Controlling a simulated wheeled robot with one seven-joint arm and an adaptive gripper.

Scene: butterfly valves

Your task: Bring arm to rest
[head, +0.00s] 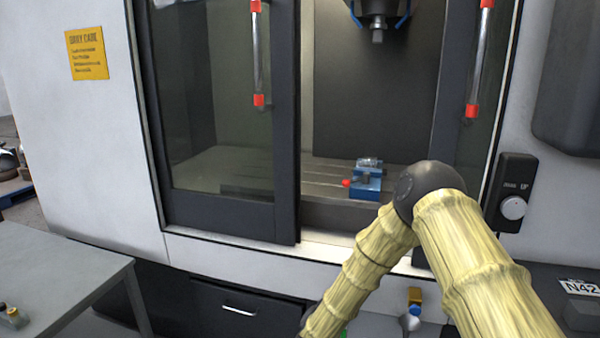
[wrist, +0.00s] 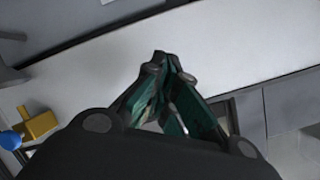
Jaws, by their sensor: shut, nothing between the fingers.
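My gripper (wrist: 162,60) shows in the wrist view with its dark green fingers closed together at the tips. Nothing is between them. In the head view my arm comes in from the lower right, bends at a dark elbow joint and runs down to the lower middle. The gripper is mostly hidden at the bottom of that view. In the wrist view a pale machine front panel lies beyond the fingertips.
A machine cabinet with an open door (head: 297,130) holds a blue vise (head: 366,184). A grey table (head: 60,275) stands at lower left. A yellow and blue fitting (wrist: 38,124) is left of my gripper. A control box with a knob (head: 513,207) is at right.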

